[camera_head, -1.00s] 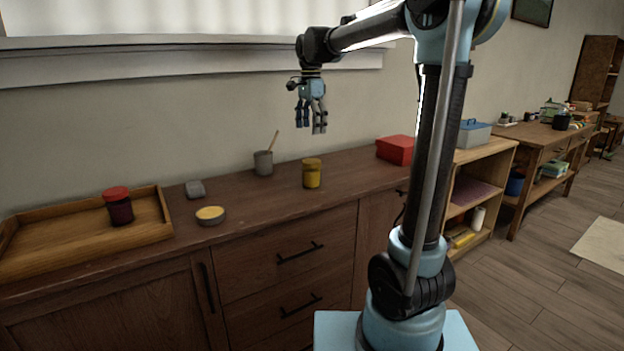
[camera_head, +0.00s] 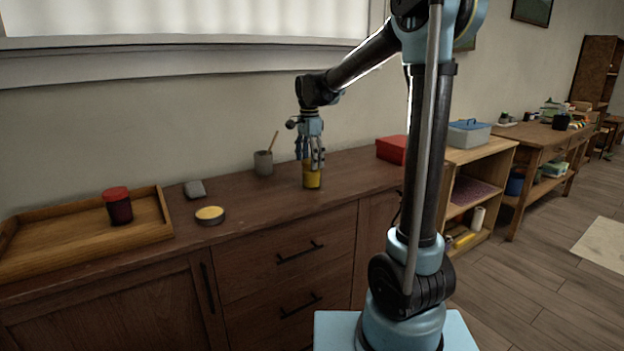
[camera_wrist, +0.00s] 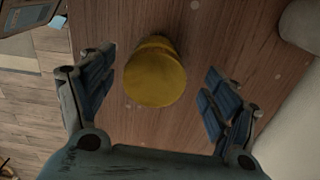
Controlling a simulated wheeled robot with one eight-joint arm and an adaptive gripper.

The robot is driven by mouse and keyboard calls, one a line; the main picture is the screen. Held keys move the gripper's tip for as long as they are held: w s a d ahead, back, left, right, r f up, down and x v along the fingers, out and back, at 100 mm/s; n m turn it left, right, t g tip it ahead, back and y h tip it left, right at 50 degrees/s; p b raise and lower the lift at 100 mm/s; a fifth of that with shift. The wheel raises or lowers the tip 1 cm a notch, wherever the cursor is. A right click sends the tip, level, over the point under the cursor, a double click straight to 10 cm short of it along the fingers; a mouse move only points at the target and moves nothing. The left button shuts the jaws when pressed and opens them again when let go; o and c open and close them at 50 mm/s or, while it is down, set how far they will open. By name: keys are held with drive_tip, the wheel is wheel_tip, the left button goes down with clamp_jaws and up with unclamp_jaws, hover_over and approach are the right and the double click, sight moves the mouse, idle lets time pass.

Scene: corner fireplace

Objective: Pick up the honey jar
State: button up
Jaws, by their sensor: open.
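The honey jar (camera_head: 312,179) is a yellow jar standing upright on the dark wooden cabinet top, in the middle of the head view. My gripper (camera_head: 311,164) is directly above it, pointing down, and its fingers hide the jar's lid and upper part there. In the wrist view the jar's round yellow lid (camera_wrist: 155,76) shows between the two open fingers of my gripper (camera_wrist: 163,92). There is a gap on each side, and I see no finger touching the jar.
A grey cup with a stick (camera_head: 263,162) stands close behind left of the jar. A red box (camera_head: 392,149) is to the right.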

sight(311, 172)
drive_tip(key=shift+d+f, duration=0.15)
drive_tip(key=shift+f, duration=1.15)
drive_tip(key=shift+d+f, duration=0.15)
drive_tip(key=shift+f, duration=1.15)
drive_tip(key=c, duration=1.4)
drive_tip(key=shift+c, duration=0.2)
